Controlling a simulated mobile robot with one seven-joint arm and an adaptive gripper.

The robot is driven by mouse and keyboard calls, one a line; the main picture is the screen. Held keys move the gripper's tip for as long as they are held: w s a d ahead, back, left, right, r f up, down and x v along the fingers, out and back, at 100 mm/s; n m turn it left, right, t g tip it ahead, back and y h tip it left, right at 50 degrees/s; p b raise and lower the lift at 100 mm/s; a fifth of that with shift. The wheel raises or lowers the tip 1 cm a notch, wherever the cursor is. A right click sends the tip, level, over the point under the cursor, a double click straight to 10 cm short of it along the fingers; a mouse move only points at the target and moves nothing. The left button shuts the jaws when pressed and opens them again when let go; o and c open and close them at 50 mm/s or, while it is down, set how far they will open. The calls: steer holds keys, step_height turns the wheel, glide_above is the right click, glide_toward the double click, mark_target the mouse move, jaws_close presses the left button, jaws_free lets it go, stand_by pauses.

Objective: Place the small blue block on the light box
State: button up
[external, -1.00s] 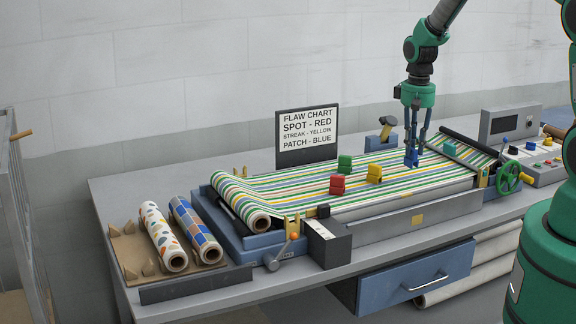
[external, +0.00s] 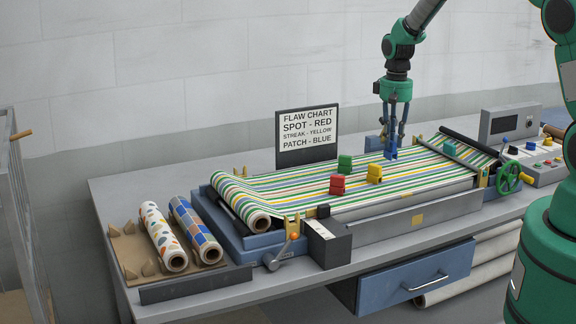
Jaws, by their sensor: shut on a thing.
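My gripper (external: 391,148) is shut on the small blue block (external: 390,153). It holds the block over the right part of the striped fabric (external: 300,185). I cannot tell whether the block touches the fabric. The fingers cover part of the block. I cannot clearly tell which surface is the light box; the fabric spreads over the flat bed of the press.
Red (external: 337,185), green (external: 344,163) and yellow (external: 374,173) blocks sit on the fabric left of my gripper. A flaw chart (external: 307,136) stands behind. A green handwheel (external: 508,179) is at right.

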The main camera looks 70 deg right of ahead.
mark_target(393, 148)
steer(key=shift+f, duration=0.1)
steer(key=shift+f, duration=1.65)
steer(key=shift+f, duration=0.2)
steer(key=o, duration=0.9)
steer(key=shift+c, duration=0.2)
steer(key=shift+r, duration=0.2)
step_height(393, 148, up, 11)
steer(key=shift+r, duration=0.5)
